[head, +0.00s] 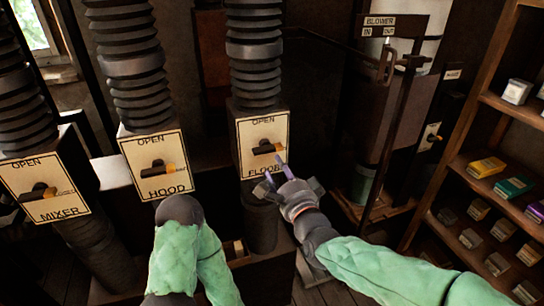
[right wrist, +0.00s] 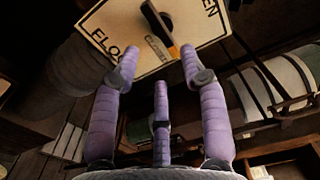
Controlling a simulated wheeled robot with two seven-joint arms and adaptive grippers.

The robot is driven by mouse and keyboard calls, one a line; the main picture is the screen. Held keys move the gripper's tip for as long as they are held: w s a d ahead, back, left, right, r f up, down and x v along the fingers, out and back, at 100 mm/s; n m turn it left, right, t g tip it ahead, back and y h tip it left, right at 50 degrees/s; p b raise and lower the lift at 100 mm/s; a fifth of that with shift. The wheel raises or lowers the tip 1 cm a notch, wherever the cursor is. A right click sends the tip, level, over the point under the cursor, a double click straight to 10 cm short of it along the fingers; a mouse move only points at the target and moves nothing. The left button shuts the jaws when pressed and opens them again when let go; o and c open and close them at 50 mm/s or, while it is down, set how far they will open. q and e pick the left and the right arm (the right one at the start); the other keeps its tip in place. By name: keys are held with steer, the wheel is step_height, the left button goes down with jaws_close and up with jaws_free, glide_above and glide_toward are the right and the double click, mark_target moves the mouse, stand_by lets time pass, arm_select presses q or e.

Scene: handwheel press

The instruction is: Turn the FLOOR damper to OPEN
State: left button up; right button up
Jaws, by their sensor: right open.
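The FLOOR damper's cream plate (head: 246,160) is in the middle of the head view, with OPEN along its top edge and FLOOR along its bottom. Its dark lever (head: 264,149) has a yellow tip and points right, away from OPEN. My right gripper (head: 276,172) is just below and in front of the plate's lower right part. In the right wrist view, its purple fingers (right wrist: 160,58) are spread and empty. The lever (right wrist: 158,22) lies just beyond the fingertips, its yellow tip between them and beside a small, blurred label. My left gripper does not show; only part of my left arm does.
The HOOD plate (head: 132,150) and MIXER plate (head: 17,180) stand to the left, each with a similar lever. Ribbed ducts rise above all three. A blower unit (head: 404,100) stands to the right, and shelves (head: 470,178) with small boxes are at the far right.

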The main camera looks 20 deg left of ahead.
mark_target(267, 147)
steer(key=x, duration=0.7)
steer(key=shift+w+a+b, duration=0.15)
steer(key=shift+w+b, duration=0.05)
steer(key=shift+b, duration=0.2)
jaws_close()
